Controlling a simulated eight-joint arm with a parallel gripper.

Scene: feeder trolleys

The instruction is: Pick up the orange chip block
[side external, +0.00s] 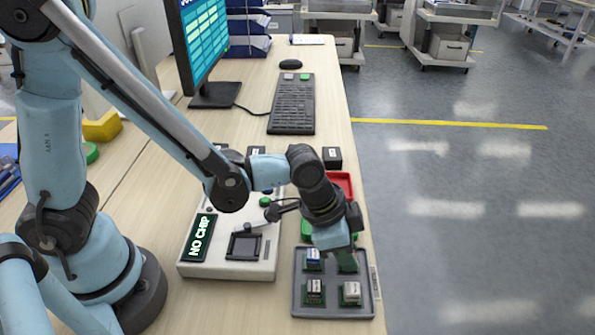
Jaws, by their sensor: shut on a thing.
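A grey tray (333,311) lies near the right edge of the table and holds several chip blocks on green bases. My gripper (343,252) points down over the tray's back right place and is shut on a chip block (348,265) there. Only that block's green base shows; its upper part is hidden by my gripper, so I cannot see its colour. I see no orange on any block.
A pale test device (222,269) with a "NO CHIP" display (199,238) and dark socket (243,246) stands left of the tray. Red (341,182) and green (306,229) bins are partly hidden behind my gripper. A keyboard (291,105) and monitor (203,45) stand farther back.

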